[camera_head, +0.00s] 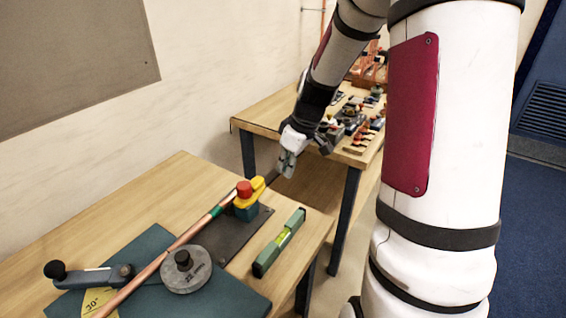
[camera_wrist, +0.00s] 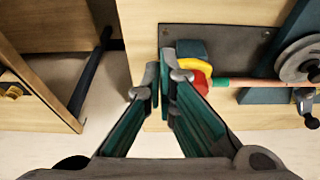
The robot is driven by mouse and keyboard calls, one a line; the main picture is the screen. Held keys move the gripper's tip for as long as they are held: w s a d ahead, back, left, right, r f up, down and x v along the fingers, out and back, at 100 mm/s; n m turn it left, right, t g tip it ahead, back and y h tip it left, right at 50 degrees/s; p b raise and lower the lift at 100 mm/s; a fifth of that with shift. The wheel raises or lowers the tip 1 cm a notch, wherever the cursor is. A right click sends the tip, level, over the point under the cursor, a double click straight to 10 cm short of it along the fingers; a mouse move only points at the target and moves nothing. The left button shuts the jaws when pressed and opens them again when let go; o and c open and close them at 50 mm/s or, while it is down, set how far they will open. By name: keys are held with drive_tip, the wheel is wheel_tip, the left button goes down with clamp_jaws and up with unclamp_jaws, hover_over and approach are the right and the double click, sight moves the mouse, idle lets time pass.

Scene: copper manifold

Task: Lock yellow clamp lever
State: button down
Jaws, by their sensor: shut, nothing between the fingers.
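The yellow clamp lever (camera_head: 258,186) with a red knob (camera_head: 244,188) sits on a small teal block (camera_head: 246,212) on a dark plate. The lever points up and right in the head view. A copper pipe (camera_head: 165,255) runs into the clamp from the lower left. My gripper (camera_head: 287,163) is shut and empty, to the right of the lever and apart from it in the head view. In the wrist view my fingertips (camera_wrist: 164,75) show left of the yellow lever (camera_wrist: 203,67), and one finger partly overlaps the clamp. I cannot tell whether they touch.
A green level (camera_head: 279,243) lies right of the dark plate (camera_head: 236,246). A grey round weight (camera_head: 186,270) and a bender handle (camera_head: 85,276) lie at the left front. A second table (camera_head: 262,115) with several parts stands behind, with a gap between the tables.

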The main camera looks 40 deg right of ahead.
sight(250, 188)
drive_tip(key=w+a+f, duration=0.2)
drive_tip(key=w+f, duration=0.3)
drive_tip(key=f, duration=0.2)
drive_tip(key=shift+w+a+f, duration=0.2)
drive_tip(key=shift+w+f, duration=0.1)
